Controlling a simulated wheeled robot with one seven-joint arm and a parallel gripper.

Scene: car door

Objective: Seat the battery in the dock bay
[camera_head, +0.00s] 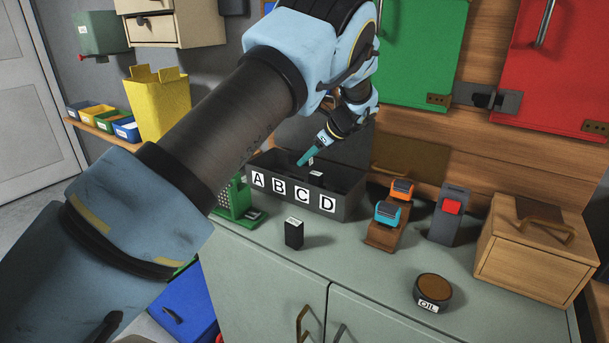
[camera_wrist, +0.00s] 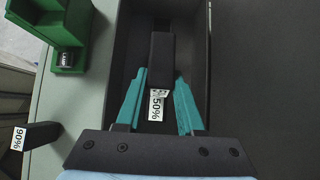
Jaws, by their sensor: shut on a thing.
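The dock (camera_head: 343,200) is a long dark grey box on the counter, its front lettered A, B, C and D. My gripper (camera_head: 302,161), with teal fingers, is over the dock. In the wrist view the gripper (camera_wrist: 162,76) is shut on a black battery labelled 50% (camera_wrist: 157,105), between dark dock walls (camera_wrist: 203,60). I cannot tell how deep the battery sits or which bay it is over. A second black battery (camera_head: 294,233) stands upright on the counter in front of the dock; in the wrist view it is labelled 90% (camera_wrist: 38,135).
A green holder (camera_head: 236,200) stands left of the dock. To the right are a brown stand (camera_head: 382,236) with orange and blue items, a grey block with a red button (camera_head: 452,207), a wooden box (camera_head: 535,255) and an OIL tin (camera_head: 433,290).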

